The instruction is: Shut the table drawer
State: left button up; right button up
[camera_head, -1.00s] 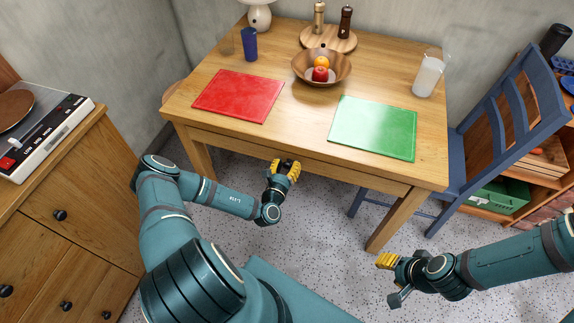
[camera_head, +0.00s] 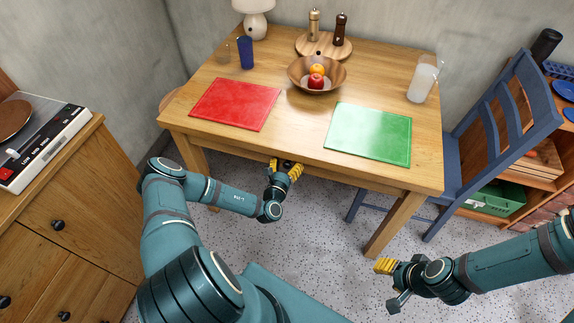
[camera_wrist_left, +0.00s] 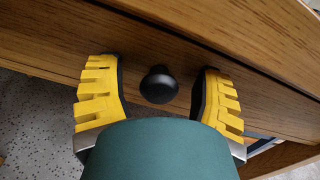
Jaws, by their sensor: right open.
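The wooden table (camera_head: 290,120) has a drawer front (camera_wrist_left: 45,40) below its top. A round black knob (camera_wrist_left: 159,85) sits on that front in the left wrist view. My left gripper (camera_head: 286,168) is at the table's front edge, partly under it. Its yellow fingers are spread apart on either side of the knob, with space between them and it, and hold nothing. In the head view the knob is hidden. A dark gap runs above the drawer front; I cannot tell how far out the drawer stands. My right gripper (camera_head: 387,266) is open and empty, low over the floor.
A red mat (camera_head: 235,103), a green mat (camera_head: 368,133), a fruit bowl (camera_head: 316,82), a blue cup (camera_head: 246,53) and a glass jug (camera_head: 421,80) stand on the table. A blue chair (camera_head: 500,140) is at right, a wooden cabinet (camera_head: 75,220) at left.

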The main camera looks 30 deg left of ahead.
pick_arm(q)
jog(key=shift+s, duration=0.1)
jog(key=v, duration=1.2)
jog(key=shift+f, duration=0.1)
